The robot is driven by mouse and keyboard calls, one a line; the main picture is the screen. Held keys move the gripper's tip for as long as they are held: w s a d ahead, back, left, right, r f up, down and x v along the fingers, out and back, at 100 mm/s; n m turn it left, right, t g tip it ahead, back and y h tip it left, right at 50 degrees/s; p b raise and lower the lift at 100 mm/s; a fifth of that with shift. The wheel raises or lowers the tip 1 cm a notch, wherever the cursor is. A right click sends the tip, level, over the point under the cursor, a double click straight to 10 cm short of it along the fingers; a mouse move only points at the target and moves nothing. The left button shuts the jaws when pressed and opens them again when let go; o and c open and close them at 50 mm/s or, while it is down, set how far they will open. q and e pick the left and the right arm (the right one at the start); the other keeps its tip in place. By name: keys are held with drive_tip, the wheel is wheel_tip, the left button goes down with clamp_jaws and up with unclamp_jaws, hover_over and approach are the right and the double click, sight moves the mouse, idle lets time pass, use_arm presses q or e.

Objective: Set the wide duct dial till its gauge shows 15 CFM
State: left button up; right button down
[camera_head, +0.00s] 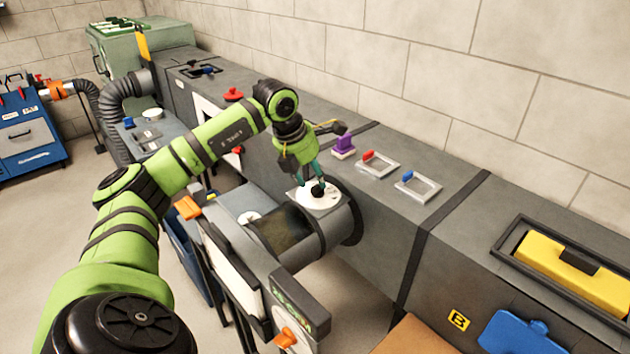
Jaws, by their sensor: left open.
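A round white dial plate (319,197) with a small black knob (318,192) sits on top of the wide grey round duct (330,225). My left gripper (311,184) reaches down from above, its fingers at the black knob. The jaws are open, with the fingers around or just beside the knob; contact cannot be told. A gauge reading is not legible on the plate. My right gripper is not in view.
A yellow case (575,270) lies at the right. An orange knob (286,338) is in front.

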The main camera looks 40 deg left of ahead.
sight(318, 190)
use_arm(q)
drive_tip(key=shift+x, duration=1.35)
clamp_jaws()
drive_tip(key=shift+n, duration=0.3)
drive_tip(key=shift+d+r+n+y, duration=0.1)
drive_tip(key=shift+n+y, duration=0.45)
drive_tip(key=shift+n, duration=0.75)
drive_tip(key=shift+d+n+y, duration=0.1)
drive_tip(key=shift+n+y, duration=0.45)
drive_tip(key=shift+n, duration=0.75)
unclamp_jaws()
drive_tip(key=shift+s, duration=0.1)
